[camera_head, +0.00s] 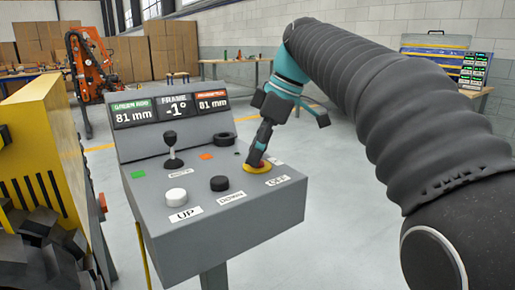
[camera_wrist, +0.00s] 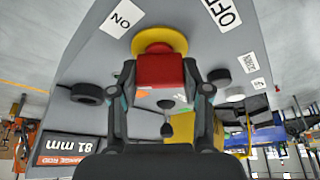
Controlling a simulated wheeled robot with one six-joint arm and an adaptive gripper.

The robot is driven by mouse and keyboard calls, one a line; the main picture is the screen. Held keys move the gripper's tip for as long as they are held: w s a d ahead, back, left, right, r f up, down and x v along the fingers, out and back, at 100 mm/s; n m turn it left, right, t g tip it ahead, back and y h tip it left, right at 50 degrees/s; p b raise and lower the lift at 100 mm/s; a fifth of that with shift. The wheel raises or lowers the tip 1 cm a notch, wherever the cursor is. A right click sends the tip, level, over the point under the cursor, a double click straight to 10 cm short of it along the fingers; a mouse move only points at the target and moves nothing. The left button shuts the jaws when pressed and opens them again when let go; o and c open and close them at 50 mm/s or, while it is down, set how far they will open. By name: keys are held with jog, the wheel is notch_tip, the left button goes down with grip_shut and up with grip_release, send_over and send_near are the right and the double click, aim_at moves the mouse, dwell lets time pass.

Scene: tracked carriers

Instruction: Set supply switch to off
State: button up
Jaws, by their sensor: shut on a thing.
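The supply switch is a red knob on a round yellow base at the right side of the grey control panel; the yellow base (camera_head: 257,169) shows in the head view. In the wrist view, the red knob (camera_wrist: 160,72) sits between the fingers. My gripper (camera_head: 262,152) comes down on the knob from above and is shut on it; its fingers also flank the knob in the wrist view (camera_wrist: 160,80). An ON label (camera_wrist: 122,18) and an OFF label (camera_wrist: 222,12) lie on either side of the yellow base. Which label the knob points to, I cannot tell.
The panel (camera_head: 220,222) also bears a white UP button (camera_head: 176,197), a black DOWN button (camera_head: 219,183), a black joystick (camera_head: 172,150) and a display (camera_head: 170,108) reading 81 mm, -1° and 81 mm. A yellow machine (camera_head: 45,150) stands close at left.

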jog(key=n+g, duration=0.1)
jog(key=n, duration=0.3)
jog(key=shift+g, duration=0.3)
jog(key=shift+n+g+h, duration=0.3)
jog(key=shift+n+g, duration=0.3)
jog(key=shift+n, duration=1.2)
jog(key=o, duration=1.2)
jog(key=shift+c, duration=0.2)
